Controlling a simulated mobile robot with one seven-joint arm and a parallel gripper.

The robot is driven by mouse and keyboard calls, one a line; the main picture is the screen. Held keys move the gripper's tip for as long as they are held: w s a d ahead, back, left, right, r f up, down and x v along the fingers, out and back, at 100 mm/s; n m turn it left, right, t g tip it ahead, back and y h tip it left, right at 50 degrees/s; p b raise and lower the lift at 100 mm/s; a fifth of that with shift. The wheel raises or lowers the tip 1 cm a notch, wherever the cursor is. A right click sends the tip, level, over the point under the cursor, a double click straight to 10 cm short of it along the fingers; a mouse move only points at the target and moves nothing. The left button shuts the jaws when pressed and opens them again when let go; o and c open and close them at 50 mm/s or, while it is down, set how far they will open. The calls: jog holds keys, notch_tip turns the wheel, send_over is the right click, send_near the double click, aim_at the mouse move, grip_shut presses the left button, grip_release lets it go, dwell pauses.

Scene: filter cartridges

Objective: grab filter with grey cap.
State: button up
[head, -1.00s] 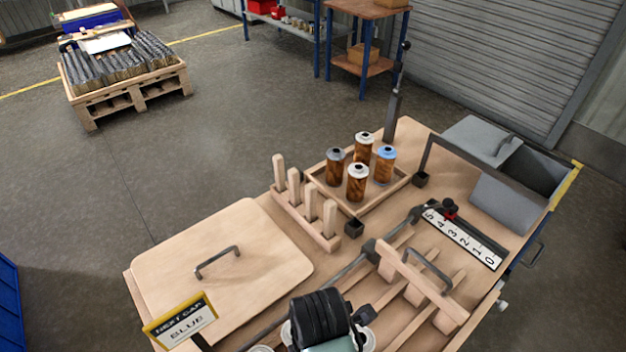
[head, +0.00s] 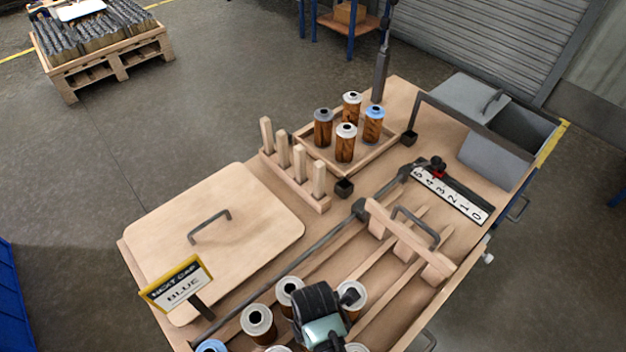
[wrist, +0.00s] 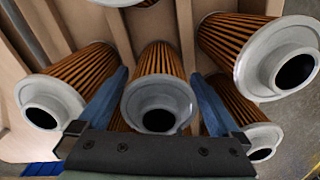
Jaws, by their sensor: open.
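In the wrist view, a filter with a pale grey cap (wrist: 158,105) and orange-brown pleats lies between the two blue fingers of my gripper (wrist: 161,76). The fingers are apart, one on each side; I cannot tell whether they touch it. Similar pale-capped filters stand close at left (wrist: 62,88) and right (wrist: 275,62). In the head view, my gripper's fingers are hidden behind the wrist, above a group of filters including pale-capped ones (head: 258,322) and a blue-capped one (head: 211,346). A filter with a darker grey cap (head: 323,127) stands in the far tray.
The wooden tray (head: 375,163) also holds two whitish-capped filters and a blue-capped filter (head: 373,125). A peg rack (head: 300,185), a lidded board with handle (head: 215,245), a slider with number scale (head: 450,195) and a sign reading "NEXT CAP BLUE" (head: 177,284) surround the work area.

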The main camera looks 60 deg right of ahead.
jog(key=c, duration=1.3)
